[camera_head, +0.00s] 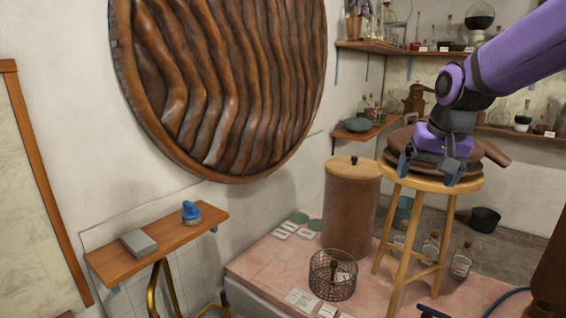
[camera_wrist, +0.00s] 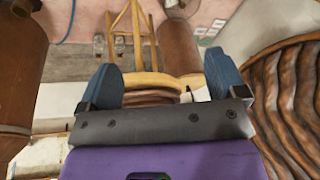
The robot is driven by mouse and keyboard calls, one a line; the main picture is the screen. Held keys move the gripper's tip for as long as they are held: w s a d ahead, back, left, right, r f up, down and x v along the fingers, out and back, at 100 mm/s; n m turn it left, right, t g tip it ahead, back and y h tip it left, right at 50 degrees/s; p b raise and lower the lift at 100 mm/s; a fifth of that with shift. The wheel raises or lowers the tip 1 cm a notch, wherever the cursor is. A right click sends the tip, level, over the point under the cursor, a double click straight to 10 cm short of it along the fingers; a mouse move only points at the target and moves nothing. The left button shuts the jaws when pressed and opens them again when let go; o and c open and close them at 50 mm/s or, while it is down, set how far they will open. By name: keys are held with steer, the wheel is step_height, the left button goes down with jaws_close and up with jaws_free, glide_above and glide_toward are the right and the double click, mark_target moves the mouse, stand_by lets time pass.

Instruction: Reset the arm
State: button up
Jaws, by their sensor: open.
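My arm is purple and reaches in from the upper right in the head view. My gripper (camera_head: 428,172) is at the wooden stool (camera_head: 432,180), over or against its top, with its blue fingers spread apart. A dark brown round object (camera_head: 420,139) sits on the stool seat behind the gripper. In the wrist view the two blue fingers of my gripper (camera_wrist: 166,82) stand wide apart, with nothing held between them. The stool (camera_wrist: 150,80) and the brown round object (camera_wrist: 150,97) show beyond them. Whether the fingers touch the object or stool is unclear.
A brown cylinder with a lid (camera_head: 350,212) stands left of the stool. A wire basket (camera_head: 333,275) and several glass bottles are on the pink tiled floor. A wall shelf (camera_head: 160,246) holds a grey block (camera_head: 139,243) and a blue-handled brush (camera_head: 191,212). Shelves with glassware line the back wall.

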steer(key=s+d+r+n+t, duration=0.1)
steer(key=s+r+n, duration=0.1)
steer(key=s, duration=2)
steer(key=shift+s+d+n+t+h, duration=0.25)
steer(key=shift+d+n+t+h, duration=0.05)
steer(key=shift+d+t, duration=0.1)
